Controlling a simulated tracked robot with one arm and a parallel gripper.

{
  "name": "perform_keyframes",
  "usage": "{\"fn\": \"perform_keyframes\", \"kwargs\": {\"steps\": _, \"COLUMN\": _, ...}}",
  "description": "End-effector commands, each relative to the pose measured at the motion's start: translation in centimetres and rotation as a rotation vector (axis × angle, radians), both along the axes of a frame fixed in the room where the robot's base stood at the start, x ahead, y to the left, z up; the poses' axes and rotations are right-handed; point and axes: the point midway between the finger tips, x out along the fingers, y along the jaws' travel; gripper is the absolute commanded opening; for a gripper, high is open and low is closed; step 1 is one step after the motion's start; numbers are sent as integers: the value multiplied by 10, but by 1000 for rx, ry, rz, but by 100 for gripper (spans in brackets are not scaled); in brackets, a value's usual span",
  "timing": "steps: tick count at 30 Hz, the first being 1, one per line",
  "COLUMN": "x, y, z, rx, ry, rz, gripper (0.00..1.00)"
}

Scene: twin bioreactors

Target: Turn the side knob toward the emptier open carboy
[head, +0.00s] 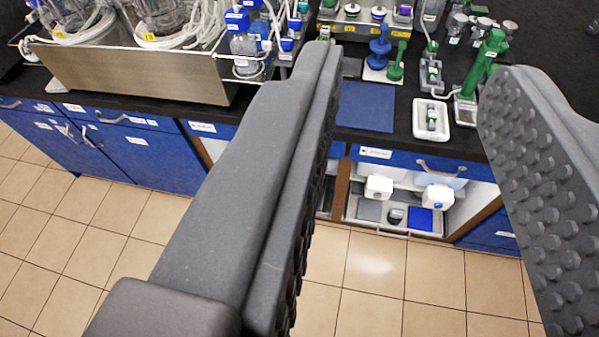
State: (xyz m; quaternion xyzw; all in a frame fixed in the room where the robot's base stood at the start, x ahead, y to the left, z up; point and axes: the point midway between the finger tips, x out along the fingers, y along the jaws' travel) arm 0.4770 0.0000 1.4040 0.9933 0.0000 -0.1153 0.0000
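My gripper (412,68) is open and empty, its dark grey fingers wide apart above the floor and bench front. Between the fingers, a blue knob-like part (380,48) and a smaller green one (397,68) stand on a white plate on the black bench. A metal box (362,27) behind them carries several small knobs. I cannot tell which is the side knob. Two white block-shaped parts, left (379,188) and right (437,197), show in the open cupboard below. They may belong to carboys; fill levels cannot be read. The left finger hides part of the bench and cupboard.
A steel tray (130,75) with glass vessels and tubing stands at the left. A blue mat (366,106) and a small white tray (431,133) lie near the front edge. A green stand (480,65) rises by the right finger. The tiled floor (375,275) is clear.

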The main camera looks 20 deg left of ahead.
Motion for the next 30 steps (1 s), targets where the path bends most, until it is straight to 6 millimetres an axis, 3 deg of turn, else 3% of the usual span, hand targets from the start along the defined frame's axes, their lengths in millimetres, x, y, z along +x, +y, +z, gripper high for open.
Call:
{"fn": "perform_keyframes", "kwargs": {"steps": 7, "x": 0, "y": 0, "z": 0, "rx": 0, "ry": 0, "rz": 0, "gripper": 36}}
{"fn": "perform_keyframes", "kwargs": {"steps": 8, "x": 0, "y": 0, "z": 0, "rx": 0, "ry": 0, "rz": 0, "gripper": 39}}
{"fn": "perform_keyframes", "kwargs": {"steps": 10, "x": 1, "y": 1, "z": -1, "rx": 1, "ry": 0, "rz": 2, "gripper": 56}}
{"fn": "perform_keyframes", "kwargs": {"steps": 14, "x": 19, "y": 9, "z": -10, "rx": 23, "ry": 2, "rz": 19, "gripper": 56}}
{"fn": "perform_keyframes", "kwargs": {"steps": 20, "x": 90, "y": 48, "z": -59, "rx": 119, "ry": 13, "rz": 81, "gripper": 56}}
{"fn": "perform_keyframes", "kwargs": {"steps": 24, "x": 145, "y": 82, "z": -105, "rx": 210, "ry": 16, "rz": 116, "gripper": 56}}
{"fn": "perform_keyframes", "kwargs": {"steps": 30, "x": 211, "y": 131, "z": -183, "rx": 333, "ry": 29, "rz": 139, "gripper": 56}}
